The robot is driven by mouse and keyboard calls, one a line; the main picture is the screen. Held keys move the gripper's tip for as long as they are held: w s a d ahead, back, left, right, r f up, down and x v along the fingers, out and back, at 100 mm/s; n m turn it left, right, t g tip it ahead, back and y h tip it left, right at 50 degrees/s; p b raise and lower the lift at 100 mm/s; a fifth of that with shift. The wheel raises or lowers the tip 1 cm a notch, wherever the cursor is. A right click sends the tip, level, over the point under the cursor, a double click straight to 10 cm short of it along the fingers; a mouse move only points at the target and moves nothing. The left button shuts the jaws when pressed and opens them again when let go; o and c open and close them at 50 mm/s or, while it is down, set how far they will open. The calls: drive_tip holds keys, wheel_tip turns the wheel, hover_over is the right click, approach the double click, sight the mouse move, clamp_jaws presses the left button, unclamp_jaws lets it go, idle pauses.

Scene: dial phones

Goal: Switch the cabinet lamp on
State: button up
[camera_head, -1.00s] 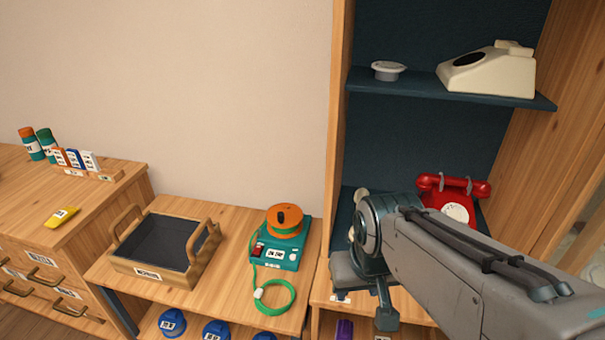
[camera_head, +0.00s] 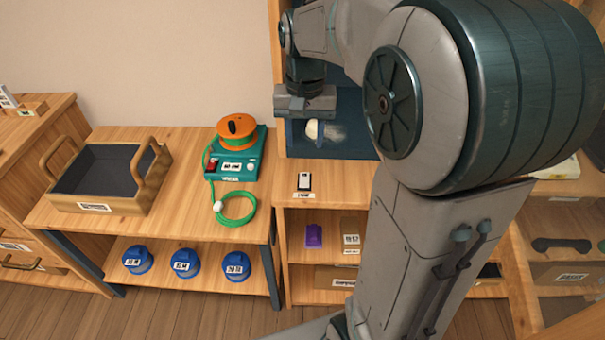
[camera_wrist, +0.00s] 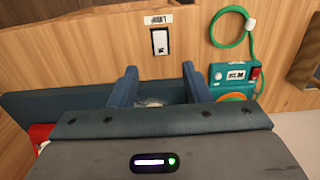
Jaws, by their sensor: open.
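A small switch (camera_head: 304,181) with a white face and dark edging is set on the wooden ledge at the cabinet's front, above a white label. It also shows in the wrist view (camera_wrist: 160,41), upside down, beyond my fingertips. My gripper (camera_head: 306,128) is over the dark cabinet floor, behind the switch. Its two blue fingers are apart and empty in the wrist view (camera_wrist: 160,84), not touching the switch. A pale rounded object (camera_head: 312,129), possibly the lamp, lies by the fingers with a whitish patch beside it. I cannot tell whether it is lit.
A teal device with an orange reel (camera_head: 237,135) and green cord stands left of the switch. A wooden tray (camera_head: 95,207) is farther left. Blue round items (camera_head: 186,263) sit on the lower shelf. My arm hides much of the cabinet.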

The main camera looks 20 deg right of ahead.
sight(304, 183)
wheel_tip(304, 183, down, 12)
drive_tip(key=shift+f+b, duration=0.1)
drive_tip(key=shift+b, duration=0.85)
clamp_jaws()
